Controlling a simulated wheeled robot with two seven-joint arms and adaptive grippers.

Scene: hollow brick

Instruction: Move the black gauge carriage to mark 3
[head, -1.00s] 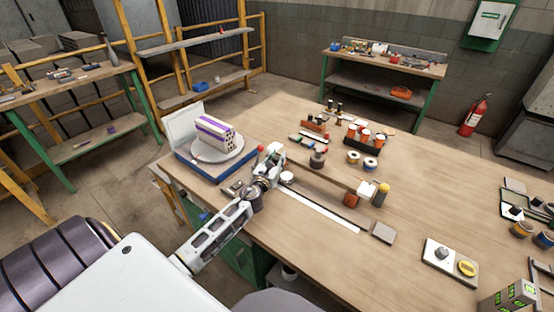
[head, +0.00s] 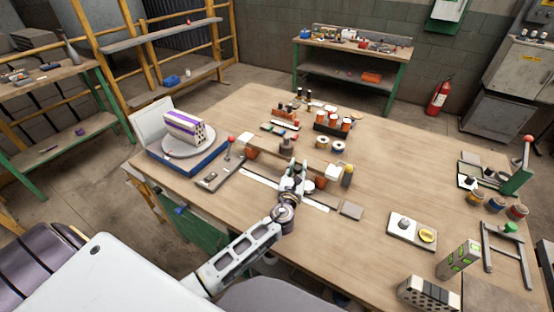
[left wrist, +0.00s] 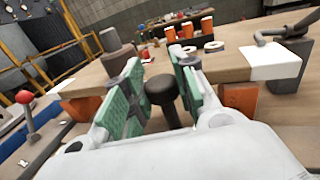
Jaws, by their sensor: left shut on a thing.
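My left gripper (head: 293,168) is over the white scale strip (head: 258,187) near the front of the table, right of the strip's middle. In the left wrist view its green-padded fingers (left wrist: 160,95) stand on either side of the round black knob of the gauge carriage (left wrist: 161,90) and are shut on it. A dark stem shows below the knob. In the head view the gripper hides the carriage. The mark numbers on the strip are too small to read. My right gripper is out of view.
A wooden beam on orange supports (left wrist: 238,97) runs just behind, with a white block (head: 333,172) at its right end. A grey plate (head: 351,210) lies at the strip's right end. A red-knobbed lever (head: 231,140) stands left. The table's right middle is mostly clear.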

